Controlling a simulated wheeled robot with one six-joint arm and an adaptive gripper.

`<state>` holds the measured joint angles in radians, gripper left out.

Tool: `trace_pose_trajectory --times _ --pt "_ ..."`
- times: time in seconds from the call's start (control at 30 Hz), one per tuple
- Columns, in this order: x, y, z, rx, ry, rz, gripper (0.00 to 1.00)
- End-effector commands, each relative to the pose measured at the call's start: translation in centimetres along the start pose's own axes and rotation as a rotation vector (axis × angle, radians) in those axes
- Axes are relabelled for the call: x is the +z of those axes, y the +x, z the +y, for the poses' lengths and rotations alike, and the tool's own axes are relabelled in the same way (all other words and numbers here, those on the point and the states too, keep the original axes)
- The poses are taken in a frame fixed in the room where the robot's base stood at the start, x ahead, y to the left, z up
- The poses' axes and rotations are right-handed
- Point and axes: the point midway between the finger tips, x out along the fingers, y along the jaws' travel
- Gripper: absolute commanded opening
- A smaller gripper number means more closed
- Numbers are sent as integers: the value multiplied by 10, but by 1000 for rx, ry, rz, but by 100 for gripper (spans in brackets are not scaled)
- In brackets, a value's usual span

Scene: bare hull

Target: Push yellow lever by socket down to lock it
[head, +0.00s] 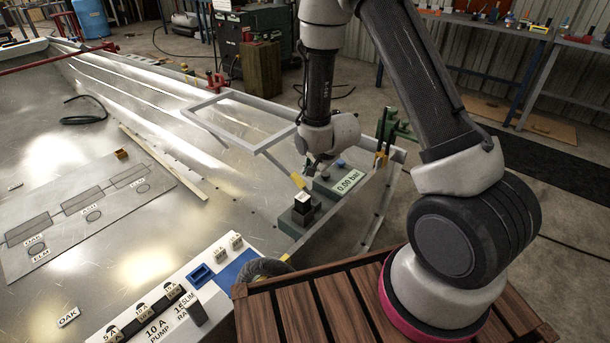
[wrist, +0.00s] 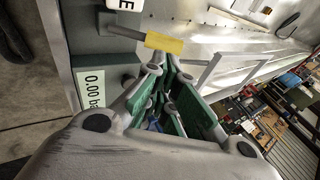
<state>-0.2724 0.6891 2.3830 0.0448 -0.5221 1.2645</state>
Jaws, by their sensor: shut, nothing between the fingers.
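The yellow lever (head: 298,181) shows as a small yellow grip just left of my gripper in the head view. In the wrist view the yellow lever grip (wrist: 165,43) sits on a short grey rod, just beyond my fingertips. My gripper (head: 311,170) is shut and empty, pointing down beside the lever. The wrist view shows its green-padded fingers (wrist: 170,68) drawn together at the tips. I cannot tell whether they touch the lever. A dark block with a white-topped cube (head: 302,203) stands near the lever; I cannot make out a socket opening.
A grey-green box with a "0.00 bar" display (head: 348,181) is right of the lever. A grey rectangular frame (head: 235,118) stands behind. A labelled panel (head: 165,310) and a slatted wooden top (head: 330,310) are in front. The metal sheet (head: 120,215) at left has free room.

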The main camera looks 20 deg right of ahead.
Motion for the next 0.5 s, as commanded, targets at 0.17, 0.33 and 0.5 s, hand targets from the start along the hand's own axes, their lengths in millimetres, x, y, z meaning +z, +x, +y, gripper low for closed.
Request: trace_pose_trajectory --times 0.17,0.33,0.5 --pt "0 36 1 1 0 0 0" --pt "0 58 0 0 0 0 0" --pt "0 67 0 0 0 0 0"
